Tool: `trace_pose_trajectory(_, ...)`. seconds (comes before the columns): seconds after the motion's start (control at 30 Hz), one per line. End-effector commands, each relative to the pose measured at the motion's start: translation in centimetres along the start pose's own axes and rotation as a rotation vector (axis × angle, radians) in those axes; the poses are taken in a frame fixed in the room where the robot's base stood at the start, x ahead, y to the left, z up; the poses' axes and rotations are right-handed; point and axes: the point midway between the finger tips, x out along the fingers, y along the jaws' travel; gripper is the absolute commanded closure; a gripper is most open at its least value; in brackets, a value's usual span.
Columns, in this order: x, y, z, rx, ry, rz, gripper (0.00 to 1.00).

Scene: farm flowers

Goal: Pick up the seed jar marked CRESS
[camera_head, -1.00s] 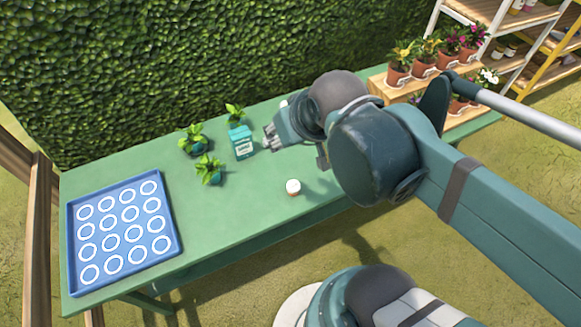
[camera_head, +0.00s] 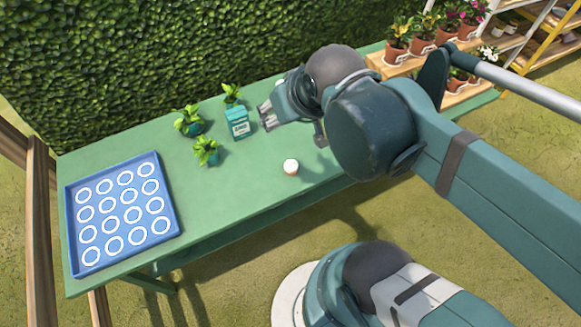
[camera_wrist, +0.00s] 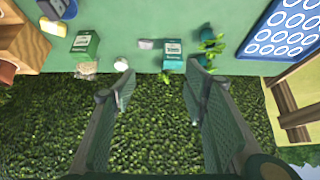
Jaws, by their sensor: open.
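A small jar with a white lid (camera_head: 291,167) stands near the front edge of the green table. A round white-topped thing (camera_wrist: 120,64) shows by the hedge-side table edge in the wrist view, close to the left fingertip. A yellow-and-white jar-like thing (camera_wrist: 54,27) is at the upper left there. I cannot read CRESS on any of them. My gripper (camera_head: 265,117) is above the back of the table, right of a teal packet (camera_head: 238,123). In the wrist view my gripper (camera_wrist: 160,82) is open, with nothing between its fingers. My arm hides the table's right part.
A blue tray with white rings (camera_head: 175,226) lies at the left end. A green packet (camera_wrist: 85,42) stands at the left in the wrist view. Flower pots (camera_head: 422,47) fill a wooden stand at right. The hedge borders the back.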

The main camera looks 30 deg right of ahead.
Motion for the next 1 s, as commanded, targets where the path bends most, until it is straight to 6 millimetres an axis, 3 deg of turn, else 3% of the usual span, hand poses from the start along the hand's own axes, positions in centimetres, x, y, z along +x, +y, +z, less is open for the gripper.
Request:
trace_pose_trajectory(0.53, 0.6, 0.1, 0.0, 0.040, -0.015, 0.002, 0.53)
trace_pose_trajectory(1.0, 5.2, 0.9, 0.9, 0.354, -0.132, 0.033, 0.53)
